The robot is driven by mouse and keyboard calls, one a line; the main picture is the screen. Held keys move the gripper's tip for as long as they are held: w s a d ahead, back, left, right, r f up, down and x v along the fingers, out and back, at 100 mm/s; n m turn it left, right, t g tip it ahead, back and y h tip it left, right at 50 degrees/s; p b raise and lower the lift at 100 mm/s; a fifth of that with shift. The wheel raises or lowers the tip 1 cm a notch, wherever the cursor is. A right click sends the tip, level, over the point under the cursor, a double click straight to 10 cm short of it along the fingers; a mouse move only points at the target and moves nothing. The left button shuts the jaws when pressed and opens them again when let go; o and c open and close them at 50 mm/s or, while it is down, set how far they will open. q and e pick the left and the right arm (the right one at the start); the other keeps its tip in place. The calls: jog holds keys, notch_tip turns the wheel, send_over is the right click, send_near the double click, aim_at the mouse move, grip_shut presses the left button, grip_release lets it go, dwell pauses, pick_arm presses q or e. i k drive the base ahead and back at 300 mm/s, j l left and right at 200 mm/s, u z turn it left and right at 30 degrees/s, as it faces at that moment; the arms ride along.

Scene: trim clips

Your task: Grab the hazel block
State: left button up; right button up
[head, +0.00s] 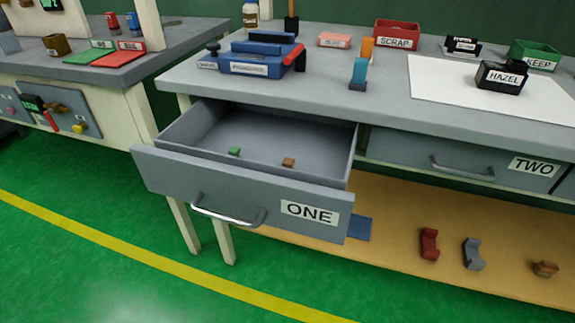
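A black block-like object with a white label reading HAZEL (503,77) sits on a white sheet (440,92) on the right part of the workbench. It has a darker raised part on top. Inside the open drawer ONE (247,195) lie a small brown block (288,162) and a small green block (234,152), apart from each other. Neither of my grippers is in view.
A blue vise (257,62) stands on the bench's left side. A red SCRAP bin (396,35) and green KEEP bin (535,54) are behind. Drawer TWO (460,160) is shut. Drawer ONE juts out over the green floor. Several clips lie on the lower shelf (390,262).

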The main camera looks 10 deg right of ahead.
aim_at(509, 78)
jog(key=z, duration=1.5)
